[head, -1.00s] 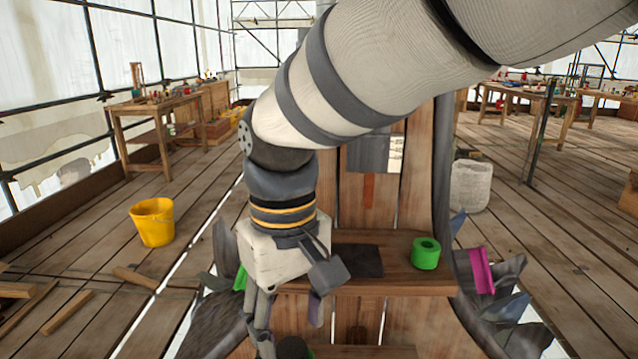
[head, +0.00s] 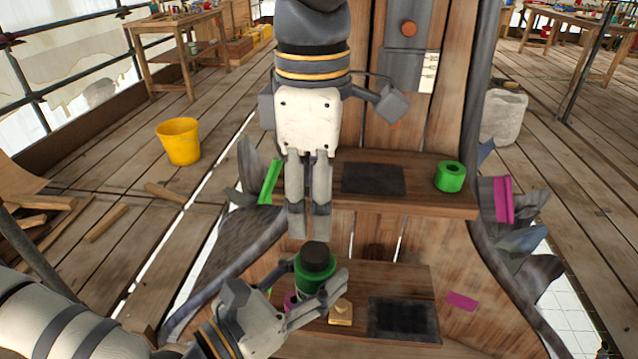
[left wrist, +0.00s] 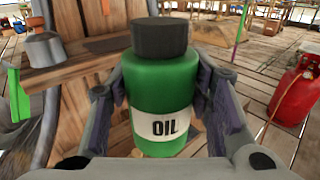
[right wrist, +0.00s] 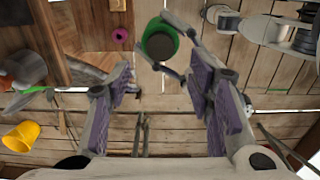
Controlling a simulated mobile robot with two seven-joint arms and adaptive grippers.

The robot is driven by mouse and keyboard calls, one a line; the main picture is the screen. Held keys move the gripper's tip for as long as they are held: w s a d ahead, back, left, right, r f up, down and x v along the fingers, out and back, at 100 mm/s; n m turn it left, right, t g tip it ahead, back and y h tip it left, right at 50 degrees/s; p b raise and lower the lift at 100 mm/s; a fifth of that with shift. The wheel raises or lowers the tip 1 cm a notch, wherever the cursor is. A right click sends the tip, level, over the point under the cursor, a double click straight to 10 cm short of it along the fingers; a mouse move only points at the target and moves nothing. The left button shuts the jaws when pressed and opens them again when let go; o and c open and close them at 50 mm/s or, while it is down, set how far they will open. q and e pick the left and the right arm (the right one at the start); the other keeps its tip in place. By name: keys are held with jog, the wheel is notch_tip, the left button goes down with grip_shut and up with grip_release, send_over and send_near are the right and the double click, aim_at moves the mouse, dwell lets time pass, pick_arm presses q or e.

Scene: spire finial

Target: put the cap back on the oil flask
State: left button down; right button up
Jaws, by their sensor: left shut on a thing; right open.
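The green oil flask (head: 318,283) stands upright in my left gripper (head: 312,276), which is shut around its body. In the left wrist view its white label reads OIL (left wrist: 164,127). The black cap (head: 317,255) sits on top of the flask, with no gap visible in the left wrist view (left wrist: 160,38); whether it is screwed tight I cannot tell. My right gripper (head: 310,225) points down just above the cap, open and empty. In the right wrist view the cap (right wrist: 160,45) lies beyond the fingertips, not between them.
A lower shelf with a dark pad (head: 403,318), a brass-coloured block (head: 341,312) and a magenta ring (right wrist: 119,35) is beneath the flask. A yellow bucket (head: 180,141) stands on the floor at left.

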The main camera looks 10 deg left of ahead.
aim_at(315, 251)
notch_tip(315, 251, down, 8)
jog(key=shift+f, duration=0.1)
dwell(0.4)
grip_shut()
jog(key=m, duration=0.3)
jog(key=shift+m, duration=1.1)
jog(key=shift+o, duration=0.7)
grip_release()
